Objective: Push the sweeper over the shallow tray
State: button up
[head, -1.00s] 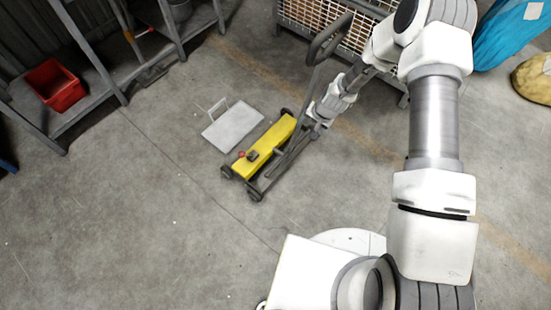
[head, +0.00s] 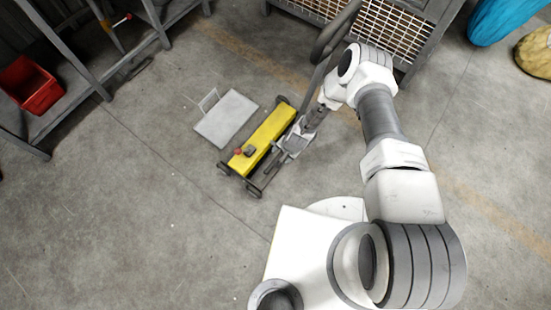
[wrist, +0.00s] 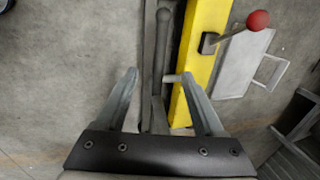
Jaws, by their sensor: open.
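The sweeper has a long yellow body (head: 268,131) on small dark wheels, with a red knob and a tall dark handle (head: 322,60) rising to the upper right. The shallow tray (head: 227,118), a flat pale plate with a thin wire handle, lies on the floor just left of the sweeper, apart from it. My gripper (head: 284,154) is low at the sweeper's right side. In the wrist view my gripper (wrist: 160,76) is open, with the sweeper's dark bar (wrist: 161,45) showing between its fingers. The right finger overlaps the yellow body; contact is unclear.
A metal shelf with a red bin (head: 32,86) stands at the upper left. A wire-mesh cage (head: 390,32) stands behind the sweeper's handle. Blue (head: 503,18) and tan sacks (head: 536,52) lie at the upper right. The floor left of the tray is clear.

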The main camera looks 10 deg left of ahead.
aim_at(276, 159)
jog(key=b+x, duration=0.3)
jog(key=x, duration=0.2)
jog(key=shift+d+f+b, duration=0.15)
jog(key=shift+f+b, duration=0.05)
jog(key=shift+b, duration=0.15)
jog(key=shift+p+x, duration=0.4)
jog(key=shift+x, duration=1.7)
grip_shut()
